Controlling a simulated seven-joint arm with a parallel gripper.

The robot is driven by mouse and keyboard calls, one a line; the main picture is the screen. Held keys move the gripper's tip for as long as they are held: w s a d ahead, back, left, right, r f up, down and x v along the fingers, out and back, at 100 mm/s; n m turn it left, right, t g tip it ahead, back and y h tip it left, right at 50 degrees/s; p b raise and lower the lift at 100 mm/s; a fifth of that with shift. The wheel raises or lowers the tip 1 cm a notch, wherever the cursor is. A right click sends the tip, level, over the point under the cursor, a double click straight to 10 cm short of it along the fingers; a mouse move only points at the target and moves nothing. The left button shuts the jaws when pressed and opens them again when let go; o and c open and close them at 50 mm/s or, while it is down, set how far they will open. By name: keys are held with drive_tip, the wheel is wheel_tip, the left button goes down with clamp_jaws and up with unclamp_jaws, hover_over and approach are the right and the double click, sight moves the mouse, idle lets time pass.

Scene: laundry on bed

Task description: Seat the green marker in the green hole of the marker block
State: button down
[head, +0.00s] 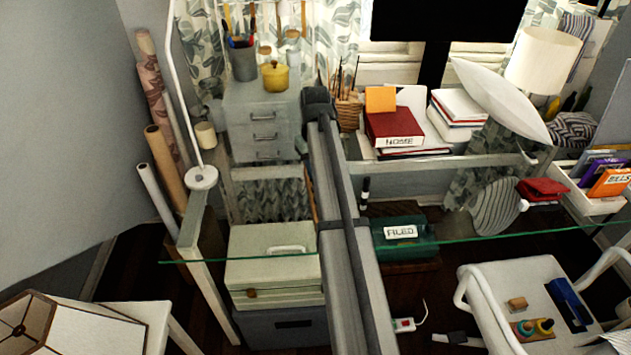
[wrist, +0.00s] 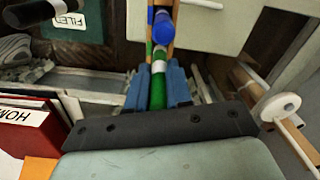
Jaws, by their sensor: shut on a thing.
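A green marker (wrist: 157,93) with a white band is held between the two blue fingers of my gripper (wrist: 160,82) in the wrist view. Just beyond its far end is a blue marker (wrist: 162,28), against a narrow wooden piece (wrist: 176,14) that may be part of the marker block. I cannot tell whether the green marker touches it. No green hole can be made out. In the head view, my arm hides the gripper and green marker; a thin brown edge (head: 312,190) shows beside the arm.
A glass edge (head: 480,238) crosses the head view. A black marker-like object (head: 365,192) stands near the green FILED box (head: 412,250). A cream case (head: 270,268) lies left of my arm.

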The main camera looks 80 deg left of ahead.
drive_tip(key=shift+f, duration=2.1)
drive_tip(key=shift+f, duration=0.1)
drive_tip(key=c, duration=1)
unclamp_jaws()
drive_tip(key=shift+c, duration=0.2)
wheel_tip(320, 180, up, 12)
drive_tip(key=shift+r, duration=0.1)
